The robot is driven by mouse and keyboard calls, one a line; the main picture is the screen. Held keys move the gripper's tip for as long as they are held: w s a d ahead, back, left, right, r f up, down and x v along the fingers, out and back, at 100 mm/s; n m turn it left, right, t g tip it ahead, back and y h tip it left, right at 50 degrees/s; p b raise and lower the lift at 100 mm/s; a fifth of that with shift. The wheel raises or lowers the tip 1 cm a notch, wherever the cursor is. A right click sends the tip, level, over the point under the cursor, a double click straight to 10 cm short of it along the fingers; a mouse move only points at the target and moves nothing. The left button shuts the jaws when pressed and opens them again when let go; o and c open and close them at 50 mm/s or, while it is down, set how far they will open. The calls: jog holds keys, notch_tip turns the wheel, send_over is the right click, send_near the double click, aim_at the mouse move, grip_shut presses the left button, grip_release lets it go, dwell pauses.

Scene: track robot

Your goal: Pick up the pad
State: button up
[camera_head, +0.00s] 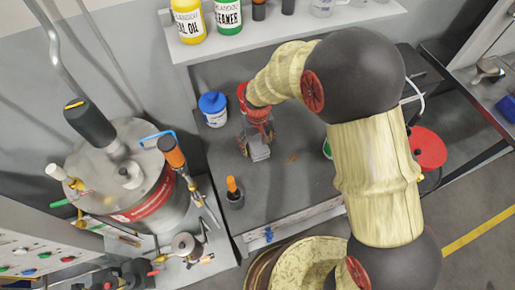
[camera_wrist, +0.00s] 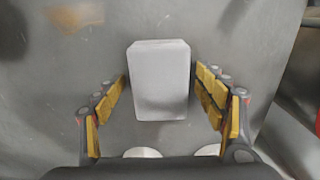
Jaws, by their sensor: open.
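The pad is a light grey block with rounded corners. In the wrist view the pad (camera_wrist: 158,80) lies on the dark grey worktop, between the yellow-padded fingers of my gripper (camera_wrist: 160,92). In the head view my gripper (camera_head: 257,143) points down over the worktop. The pad (camera_head: 260,153) shows there only in part at the fingertips; the rest is hidden by the gripper.
A blue-lidded jar (camera_head: 213,108) stands left of my gripper. A small cup with an orange-handled tool (camera_head: 234,191) stands nearer the front left. A shelf with bottles (camera_head: 229,17) runs along the back. A metal tank (camera_head: 130,180) is at the left. The worktop (camera_head: 290,185) right of the cup is clear.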

jog(key=shift+c, duration=1.1)
jog(key=c, duration=1)
notch_tip(320, 180, up, 10)
jog(key=shift+r+p, duration=0.1)
jog(key=shift+p, duration=0.9)
jog(key=o, duration=0.5)
jog(key=c, duration=0.4)
